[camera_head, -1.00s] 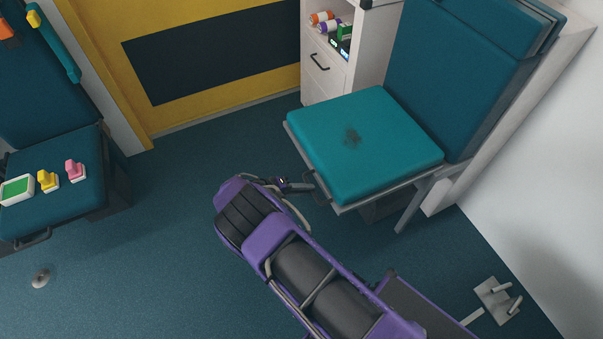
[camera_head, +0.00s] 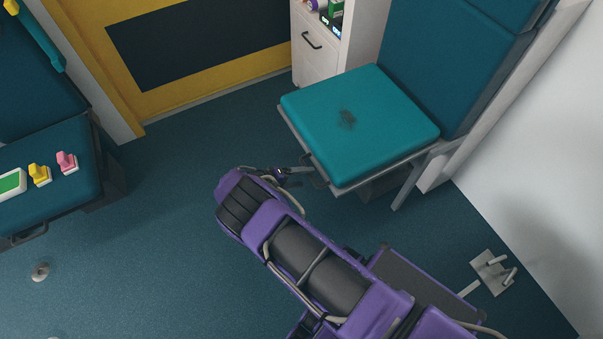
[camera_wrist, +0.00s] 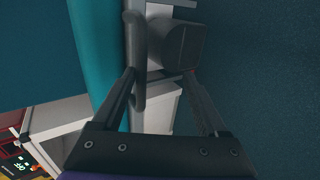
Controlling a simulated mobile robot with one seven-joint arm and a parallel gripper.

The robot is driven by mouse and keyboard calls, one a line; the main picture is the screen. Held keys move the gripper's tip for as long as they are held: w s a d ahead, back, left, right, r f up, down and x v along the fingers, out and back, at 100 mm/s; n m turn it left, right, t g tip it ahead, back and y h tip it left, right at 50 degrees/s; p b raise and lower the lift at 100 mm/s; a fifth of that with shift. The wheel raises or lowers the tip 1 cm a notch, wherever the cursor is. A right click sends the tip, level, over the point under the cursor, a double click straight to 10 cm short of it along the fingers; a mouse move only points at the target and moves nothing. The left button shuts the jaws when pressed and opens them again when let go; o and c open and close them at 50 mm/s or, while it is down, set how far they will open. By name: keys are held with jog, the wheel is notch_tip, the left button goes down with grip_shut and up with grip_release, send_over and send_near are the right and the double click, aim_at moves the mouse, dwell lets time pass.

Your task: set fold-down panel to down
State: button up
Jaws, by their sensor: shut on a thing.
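The fold-down panel (camera_head: 360,125) appears to be the teal seat cushion on a metal frame at the right. It lies about level in front of its upright dark teal backrest (camera_head: 455,60). A dark handle (camera_head: 319,181) sits on the seat's front edge; it also shows upright in the wrist view (camera_wrist: 137,50). In the wrist view, my gripper's fingers (camera_wrist: 162,78) stand apart, the left one against the handle. The exact contact of the right finger is unclear.
A white drawer cabinet (camera_head: 320,55) stands behind the seat. A second seat (camera_head: 50,190) at the left carries small coloured items. A metal bracket (camera_head: 493,273) is on the floor at lower right. The floor (camera_head: 170,230) between the seats is mostly clear.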

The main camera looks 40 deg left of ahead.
jog(key=shift+s+d+f, duration=0.15)
jog(key=shift+d+f, duration=0.2)
jog(key=shift+f, duration=0.1)
jog(key=v, duration=1.7)
jog(key=shift+a+r+p, duration=0.35)
jog(key=shift+r+p, duration=0.05)
jog(key=shift+r, duration=0.1)
